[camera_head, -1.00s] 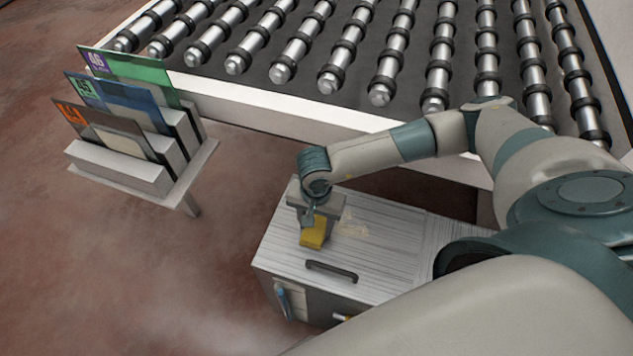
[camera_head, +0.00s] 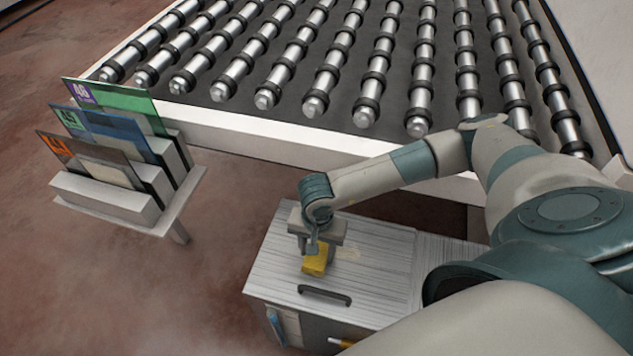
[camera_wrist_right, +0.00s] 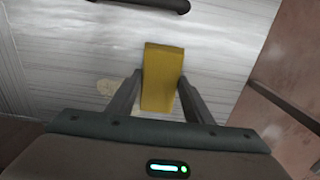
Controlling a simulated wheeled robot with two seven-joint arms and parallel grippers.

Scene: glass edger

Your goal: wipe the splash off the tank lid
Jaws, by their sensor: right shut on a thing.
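The tank lid (camera_head: 384,262) is a pale, streaked top with a dark handle (camera_head: 325,295) near its front edge. My right gripper (camera_head: 317,252) is shut on a yellow block (camera_head: 314,262), like a sponge, low over or on the lid; contact is hard to tell. In the right wrist view the block (camera_wrist_right: 163,72) sits between the two fingers (camera_wrist_right: 162,95). A faint beige splash (camera_head: 348,253) lies just right of the block, partly hidden by the gripper. In the wrist view it shows as a patch (camera_wrist_right: 107,87) beside the finger. My left gripper is out of view.
A roller conveyor (camera_head: 330,70) with a white edge runs behind the tank. A rack (camera_head: 105,200) with several numbered glass sheets stands at the left. Items hang on the tank's front (camera_head: 277,325). Bare reddish floor lies between rack and tank.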

